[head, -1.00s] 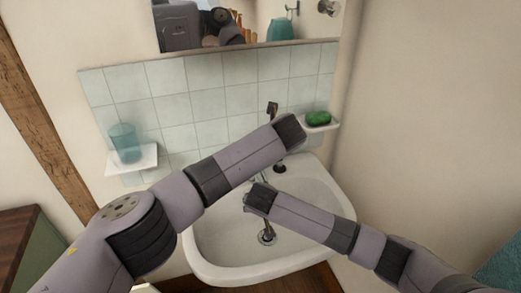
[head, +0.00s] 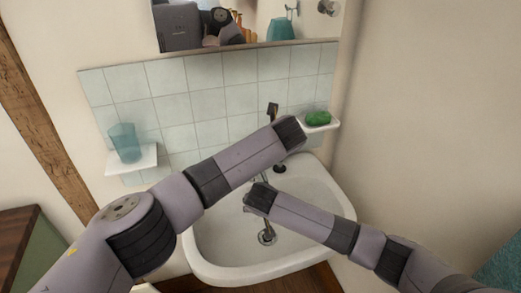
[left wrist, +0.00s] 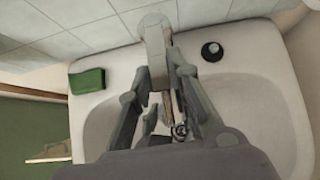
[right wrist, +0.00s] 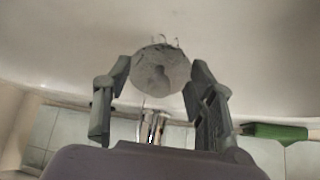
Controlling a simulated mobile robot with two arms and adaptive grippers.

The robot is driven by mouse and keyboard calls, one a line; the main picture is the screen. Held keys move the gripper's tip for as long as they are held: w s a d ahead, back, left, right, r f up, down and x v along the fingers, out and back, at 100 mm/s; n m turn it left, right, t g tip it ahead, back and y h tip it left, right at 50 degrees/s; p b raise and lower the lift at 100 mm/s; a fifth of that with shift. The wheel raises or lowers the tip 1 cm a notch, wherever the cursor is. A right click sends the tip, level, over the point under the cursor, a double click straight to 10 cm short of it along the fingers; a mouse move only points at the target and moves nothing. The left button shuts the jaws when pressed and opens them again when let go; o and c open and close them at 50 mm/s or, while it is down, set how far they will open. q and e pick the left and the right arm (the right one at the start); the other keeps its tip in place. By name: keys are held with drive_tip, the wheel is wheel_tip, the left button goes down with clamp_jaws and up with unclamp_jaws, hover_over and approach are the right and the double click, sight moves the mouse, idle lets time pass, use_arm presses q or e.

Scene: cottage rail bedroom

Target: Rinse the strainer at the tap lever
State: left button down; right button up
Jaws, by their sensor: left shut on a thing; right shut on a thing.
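In the right wrist view a pale grey round strainer (right wrist: 160,72) sits between the fingers of my right gripper (right wrist: 158,88), which is shut on it. In the head view my right gripper (head: 258,198) is over the basin; the strainer is hidden there. The pale tap (left wrist: 155,40) stands at the back of the sink in the left wrist view. My left gripper (left wrist: 165,68) is shut at the tap, its fingertips around the lever; exact contact is unclear. In the head view my left forearm hides that grip. Whether water runs is unclear.
The white sink (head: 325,205) has a drain (head: 267,236). A black plug (left wrist: 211,51) and a green block (left wrist: 87,80) rest on its rim. Teal cup (head: 125,142) and green soap (head: 318,118) are on wall shelves. A mirror (head: 250,25) hangs above the tiles.

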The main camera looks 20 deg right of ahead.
use_arm(q)
drive_tip(key=shift+f+t, duration=0.15)
drive_tip(key=shift+t, duration=0.55)
drive_tip(key=c, duration=1.5)
unclamp_jaws()
drive_tip(key=shift+s, duration=0.1)
drive_tip(key=v, duration=1.2)
use_arm(e)
drive_tip(key=shift+s, duration=0.1)
